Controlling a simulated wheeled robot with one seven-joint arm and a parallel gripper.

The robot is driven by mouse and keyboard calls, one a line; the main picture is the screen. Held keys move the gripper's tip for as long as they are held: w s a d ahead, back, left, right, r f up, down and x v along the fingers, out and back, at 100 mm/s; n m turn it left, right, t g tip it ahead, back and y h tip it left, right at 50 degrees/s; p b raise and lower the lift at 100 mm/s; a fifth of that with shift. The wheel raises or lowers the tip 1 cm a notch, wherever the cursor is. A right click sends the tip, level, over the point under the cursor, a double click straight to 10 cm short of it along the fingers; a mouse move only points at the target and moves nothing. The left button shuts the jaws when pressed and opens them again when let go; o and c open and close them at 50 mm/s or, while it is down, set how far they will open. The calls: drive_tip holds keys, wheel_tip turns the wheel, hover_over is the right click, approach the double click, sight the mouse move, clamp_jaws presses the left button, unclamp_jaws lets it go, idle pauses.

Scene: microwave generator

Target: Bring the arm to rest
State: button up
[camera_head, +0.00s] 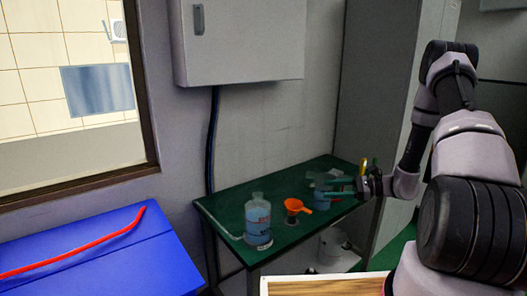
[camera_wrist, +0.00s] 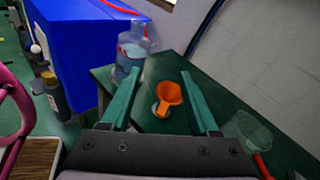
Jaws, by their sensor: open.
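My gripper (camera_head: 345,186) reaches out from the right over the green table in the head view. In the wrist view my gripper (camera_wrist: 160,92) shows two green fingers spread wide apart, with nothing held between them. My arm is bent and extended at the right of the head view.
A blue box (camera_head: 110,262) with a red strip stands left. A grey wall cabinet (camera_head: 240,40) hangs above. A white bucket (camera_head: 335,250) sits below.

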drive_tip(key=s+r+n+t+h, duration=0.1)
drive_tip(key=s+r+n+h, duration=0.3)
drive_tip(key=s+r, duration=0.4)
drive_tip(key=s+r+n+t+h, duration=0.1)
drive_tip(key=s+r+n+h, duration=0.4)
drive_tip(key=r, duration=1.1)
drive_tip(key=s+r+n+t+h, duration=0.1)
drive_tip(key=s+r+n+h, duration=0.3)
drive_tip(key=s+r, duration=0.7)
drive_tip(key=shift+r+n, duration=0.4)
drive_tip(key=shift+n, duration=0.2)
